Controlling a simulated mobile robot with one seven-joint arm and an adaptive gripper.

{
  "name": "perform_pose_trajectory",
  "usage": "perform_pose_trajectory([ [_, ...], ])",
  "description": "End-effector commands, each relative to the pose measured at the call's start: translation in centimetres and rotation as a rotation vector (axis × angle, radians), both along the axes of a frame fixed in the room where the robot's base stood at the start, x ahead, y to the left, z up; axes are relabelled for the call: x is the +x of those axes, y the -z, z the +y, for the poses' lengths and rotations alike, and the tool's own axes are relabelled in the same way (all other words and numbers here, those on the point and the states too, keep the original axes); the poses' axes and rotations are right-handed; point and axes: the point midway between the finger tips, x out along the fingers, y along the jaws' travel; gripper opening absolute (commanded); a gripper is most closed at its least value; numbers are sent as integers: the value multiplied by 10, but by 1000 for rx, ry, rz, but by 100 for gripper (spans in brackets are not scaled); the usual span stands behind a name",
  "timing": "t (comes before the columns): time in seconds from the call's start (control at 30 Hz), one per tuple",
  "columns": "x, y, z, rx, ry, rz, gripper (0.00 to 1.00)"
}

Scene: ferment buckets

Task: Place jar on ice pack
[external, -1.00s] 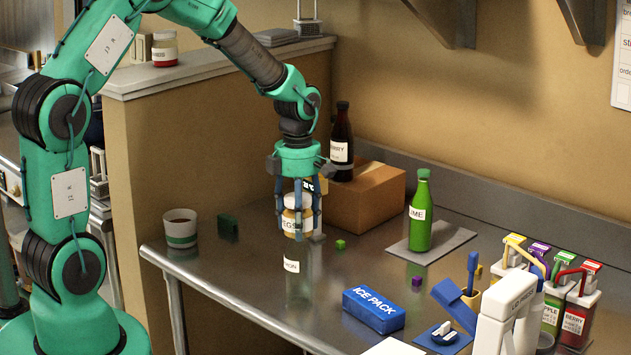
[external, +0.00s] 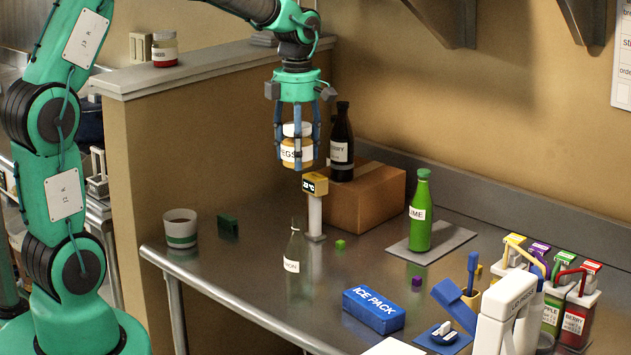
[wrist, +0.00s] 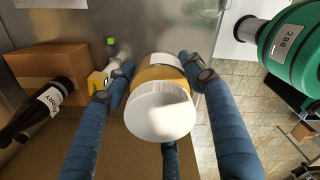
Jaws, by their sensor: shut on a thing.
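The jar (external: 297,152) has a white lid, a yellow-brown body and a white label. My gripper (external: 297,160) is shut on it and holds it upright, well above the table. In the wrist view the jar (wrist: 160,108) sits between my blue fingers, its white lid toward the camera. The ice pack (external: 373,310) is a blue block with white lettering, lying flat near the front middle of the table. Its top is bare. The jar is up and to the left of it in the external view, clearly apart.
A clear bottle (external: 298,262) and a thermometer post (external: 315,210) stand below the jar. A cardboard box (external: 365,200), a dark bottle (external: 341,150) and a green bottle (external: 420,215) stand behind. Dispensers (external: 572,310) crowd the right. A cup (external: 180,232) stands left.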

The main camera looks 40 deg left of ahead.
Motion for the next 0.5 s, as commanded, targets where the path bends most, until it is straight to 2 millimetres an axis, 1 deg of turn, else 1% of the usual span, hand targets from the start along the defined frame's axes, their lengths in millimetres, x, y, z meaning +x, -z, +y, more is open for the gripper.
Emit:
perform_pose_trajectory([
  [0.03,0,-12,0,0,0,-3,20],
  [0.07,0,-19,0,0,0,-3,20],
  [0.1,-5,-16,-9,-1,14,2,20],
  [0.37,-33,-19,-56,0,90,0,20],
  [0.5,-55,-20,-87,1,144,-1,20],
])
